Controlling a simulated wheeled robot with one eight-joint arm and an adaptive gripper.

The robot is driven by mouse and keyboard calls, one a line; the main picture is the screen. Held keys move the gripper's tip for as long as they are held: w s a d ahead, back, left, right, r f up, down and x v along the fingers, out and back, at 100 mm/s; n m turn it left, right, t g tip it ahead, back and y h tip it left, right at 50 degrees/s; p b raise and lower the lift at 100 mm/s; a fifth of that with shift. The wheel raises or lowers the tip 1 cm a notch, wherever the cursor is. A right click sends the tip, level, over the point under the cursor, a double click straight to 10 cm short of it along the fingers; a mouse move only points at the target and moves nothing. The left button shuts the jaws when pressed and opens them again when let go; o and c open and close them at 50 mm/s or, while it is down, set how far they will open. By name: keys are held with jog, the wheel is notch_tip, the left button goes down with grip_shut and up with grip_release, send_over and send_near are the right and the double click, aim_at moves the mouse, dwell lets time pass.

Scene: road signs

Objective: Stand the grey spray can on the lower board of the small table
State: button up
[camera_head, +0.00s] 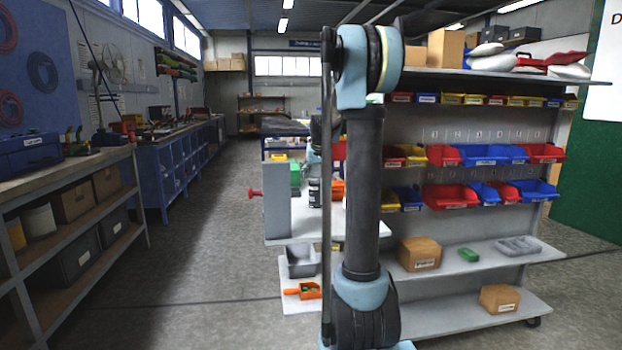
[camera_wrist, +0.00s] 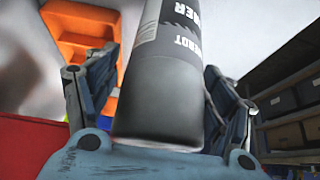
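The grey spray can (camera_wrist: 165,100), with a dark smooth end and a white band with printing, lies between the fingers of my gripper (camera_wrist: 158,95) in the wrist view. A gap shows between it and the left finger; the right finger is very close, and contact is unclear. In the head view a dark can (camera_head: 314,192) stands on the top of the small table (camera_head: 360,225). The table's lower board (camera_head: 287,268) is below, partly hidden by my arm.
An orange bin (camera_wrist: 85,50) is beside the can in the wrist view. A bin rack (camera_head: 470,255) stands right; a workbench (camera_head: 65,180) stands left, with open floor (camera_head: 215,265) between.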

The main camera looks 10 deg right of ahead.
jog(key=v, duration=1.2)
